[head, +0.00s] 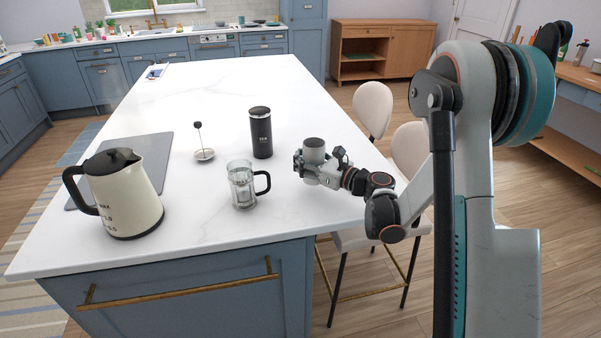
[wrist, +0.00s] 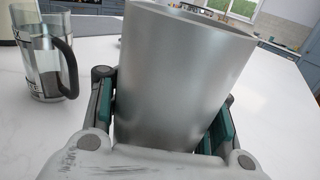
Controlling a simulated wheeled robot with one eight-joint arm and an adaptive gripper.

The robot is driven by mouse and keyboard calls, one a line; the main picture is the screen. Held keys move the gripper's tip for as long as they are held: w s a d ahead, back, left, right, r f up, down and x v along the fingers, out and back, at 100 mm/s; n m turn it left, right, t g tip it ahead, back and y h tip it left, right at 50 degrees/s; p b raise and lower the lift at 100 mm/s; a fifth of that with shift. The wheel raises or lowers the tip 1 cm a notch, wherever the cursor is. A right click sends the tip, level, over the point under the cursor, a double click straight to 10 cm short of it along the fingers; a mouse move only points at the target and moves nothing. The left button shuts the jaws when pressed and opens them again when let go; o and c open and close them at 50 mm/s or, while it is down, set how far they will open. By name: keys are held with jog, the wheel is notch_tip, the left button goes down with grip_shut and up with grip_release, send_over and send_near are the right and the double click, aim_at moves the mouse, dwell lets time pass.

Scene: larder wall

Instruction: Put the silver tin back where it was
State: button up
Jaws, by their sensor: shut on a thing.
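The silver tin (head: 314,147) is a plain grey cylinder, upright at the right side of the white island top. In the wrist view the tin (wrist: 180,75) fills the middle, between the two teal-padded fingers. My gripper (head: 312,168) is shut on the tin, around its lower part. In the wrist view the gripper (wrist: 165,130) has a finger on each side of it. The tin's base is hidden by the gripper, so I cannot tell whether it touches the counter.
A glass press jug (head: 242,187) stands left of the tin, also in the wrist view (wrist: 42,55). Stools (head: 374,108) line the right edge.

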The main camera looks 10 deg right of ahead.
notch_tip(320, 180, down, 4)
jog(key=shift+f+b, duration=0.1)
jog(key=shift+b, duration=0.65)
jog(key=shift+r, duration=0.2)
jog(key=shift+f, duration=0.1)
jog(key=o, duration=1.5)
jog(key=shift+c, duration=0.2)
jog(key=shift+s+d, duration=0.1)
jog(key=shift+d, duration=0.05)
jog(key=p+v, duration=0.2)
jog(key=v, duration=0.8)
jog(key=shift+s+d, duration=0.15)
jog(key=shift+d, duration=0.05)
jog(key=shift+s+d, duration=0.3)
jog(key=shift+s, duration=0.2)
